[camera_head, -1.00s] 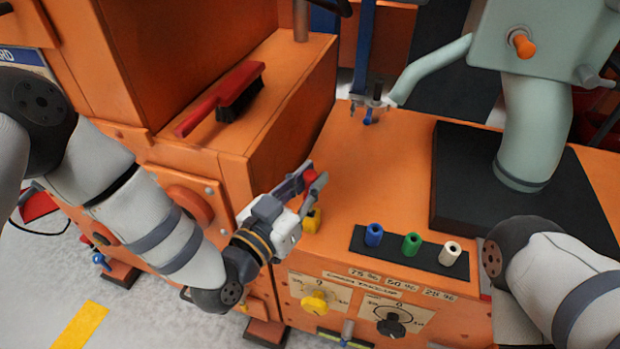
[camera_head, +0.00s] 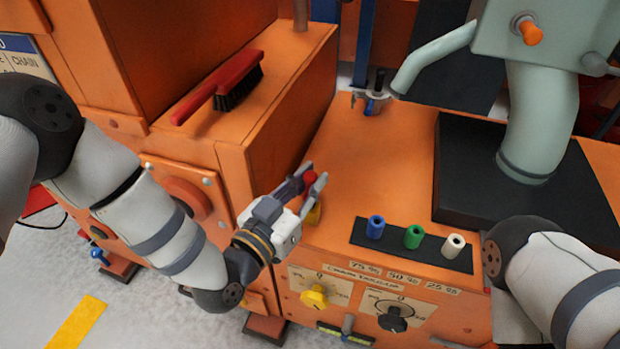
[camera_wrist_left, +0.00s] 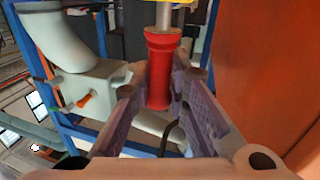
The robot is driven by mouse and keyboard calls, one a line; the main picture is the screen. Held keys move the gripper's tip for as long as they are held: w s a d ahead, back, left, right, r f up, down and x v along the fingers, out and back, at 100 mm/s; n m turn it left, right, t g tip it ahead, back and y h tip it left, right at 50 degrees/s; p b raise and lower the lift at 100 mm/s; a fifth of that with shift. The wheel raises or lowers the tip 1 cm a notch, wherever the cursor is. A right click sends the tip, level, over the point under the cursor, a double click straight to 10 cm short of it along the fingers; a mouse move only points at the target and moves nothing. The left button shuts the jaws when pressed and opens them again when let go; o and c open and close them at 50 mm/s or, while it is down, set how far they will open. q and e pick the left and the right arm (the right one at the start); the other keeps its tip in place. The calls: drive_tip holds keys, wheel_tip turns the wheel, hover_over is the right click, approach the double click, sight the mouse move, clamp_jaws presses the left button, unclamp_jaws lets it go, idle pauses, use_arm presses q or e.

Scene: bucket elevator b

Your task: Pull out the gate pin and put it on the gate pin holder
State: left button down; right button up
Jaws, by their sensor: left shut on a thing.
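My left gripper (camera_head: 309,177) is shut on a red pin handle (camera_head: 311,179), which looks like the gate pin. In the left wrist view the red handle (camera_wrist_left: 161,75) sits between the two fingers, with a metal shaft (camera_wrist_left: 164,15) running from it toward a yellow part at the top edge. In the head view a yellow block (camera_head: 315,213) is just beyond the fingers, at the edge of the orange housing. I cannot tell whether the shaft is still in it. I cannot tell which part is the gate pin holder. My right gripper is out of view.
Blue (camera_head: 375,227), green (camera_head: 413,237) and white (camera_head: 455,245) cylinders stand on a black strip right of the gripper. A red brush (camera_head: 225,88) lies on the ledge behind. A grey-green pipe (camera_head: 535,120) rises at the right. The orange top between is mostly clear.

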use_arm(q)
drive_tip(key=shift+f+b, duration=0.5)
drive_tip(key=shift+f, duration=0.4)
drive_tip(key=c, duration=1.5)
unclamp_jaws()
drive_tip(key=shift+o, duration=0.2)
drive_tip(key=v, duration=1.2)
